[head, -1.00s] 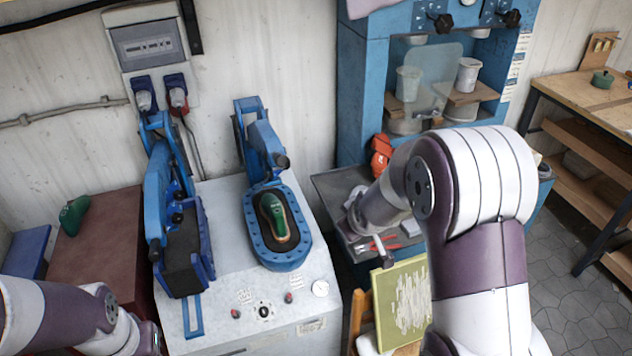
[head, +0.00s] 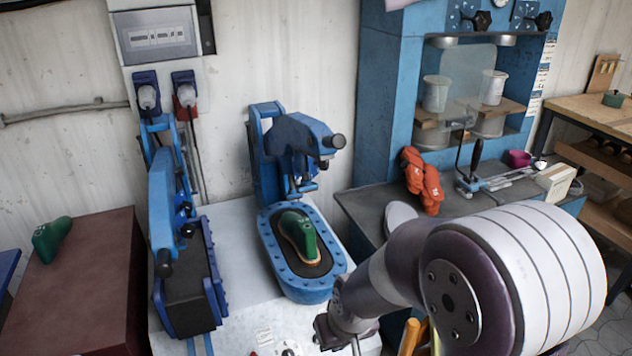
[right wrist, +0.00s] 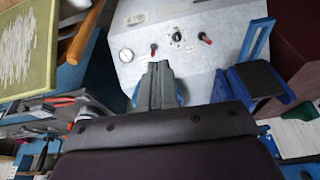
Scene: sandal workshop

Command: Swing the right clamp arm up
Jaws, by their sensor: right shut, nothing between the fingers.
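The right clamp arm (head: 305,138) is blue with a black knob (head: 335,141) at its end. In the head view it stands out from its blue post (head: 264,160), raised above the oval blue bed (head: 310,290). A green shoe last (head: 298,237) with a tan sole edge lies on that bed. My right gripper (right wrist: 157,68) is shut and empty, over the front of the white console in the right wrist view. In the head view it is partly hidden beside the bed's front right and apart from the clamp arm. My left gripper is not in view.
A second clamp (head: 165,210) with a black pad stands to the left. A brown cabinet (head: 85,275) holds another green last (head: 50,238). A grey bench (head: 365,208) with an orange item (head: 420,180) stands to the right. The console's front panel carries a gauge (right wrist: 127,55) and red switches.

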